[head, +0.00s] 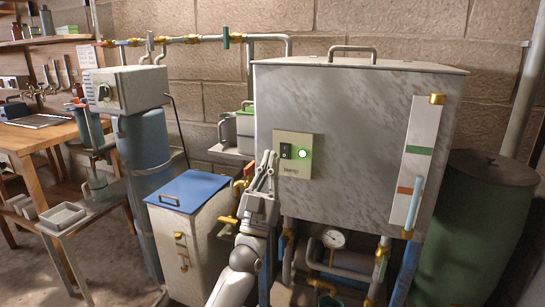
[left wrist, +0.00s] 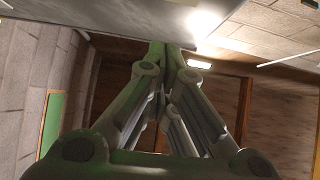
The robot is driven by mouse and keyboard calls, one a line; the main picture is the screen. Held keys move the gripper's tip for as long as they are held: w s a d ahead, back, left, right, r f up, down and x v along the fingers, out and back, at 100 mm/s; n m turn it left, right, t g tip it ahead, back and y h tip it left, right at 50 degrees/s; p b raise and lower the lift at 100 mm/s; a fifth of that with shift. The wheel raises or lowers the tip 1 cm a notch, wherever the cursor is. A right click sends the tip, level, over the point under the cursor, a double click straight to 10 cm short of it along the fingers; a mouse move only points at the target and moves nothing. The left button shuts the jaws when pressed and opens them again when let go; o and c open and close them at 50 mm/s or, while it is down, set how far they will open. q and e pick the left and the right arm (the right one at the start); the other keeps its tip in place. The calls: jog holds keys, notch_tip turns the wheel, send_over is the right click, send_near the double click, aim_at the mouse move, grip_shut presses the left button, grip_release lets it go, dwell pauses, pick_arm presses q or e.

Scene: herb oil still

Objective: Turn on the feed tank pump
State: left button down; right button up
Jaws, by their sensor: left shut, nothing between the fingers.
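The feed tank (head: 350,150) is a large grey box with a lid, on blue legs. A beige pump switch panel (head: 293,165) is on its front face at the left, with a black rocker switch (head: 285,151) and a green lamp (head: 303,153) that glows. My left gripper (head: 268,157) is shut and empty, pointing up, just left of the panel and close to the switch. I cannot tell whether it touches the panel. In the left wrist view the shut fingers (left wrist: 166,62) reach toward a grey surface at the top. My right gripper is not in view.
A white bin with a blue lid (head: 190,190) stands left of my arm. Valves, pipes and a pressure gauge (head: 334,238) are below the tank. A level gauge strip (head: 416,165) is on the tank's right side. A green barrel (head: 478,230) stands at the right.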

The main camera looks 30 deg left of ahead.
pick_arm(q)
jog(key=v, duration=0.7)
jog(key=shift+s, duration=0.4)
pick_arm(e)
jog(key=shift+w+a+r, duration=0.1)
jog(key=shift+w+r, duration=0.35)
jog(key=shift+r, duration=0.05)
pick_arm(q)
jog(key=shift+d+f, duration=0.1)
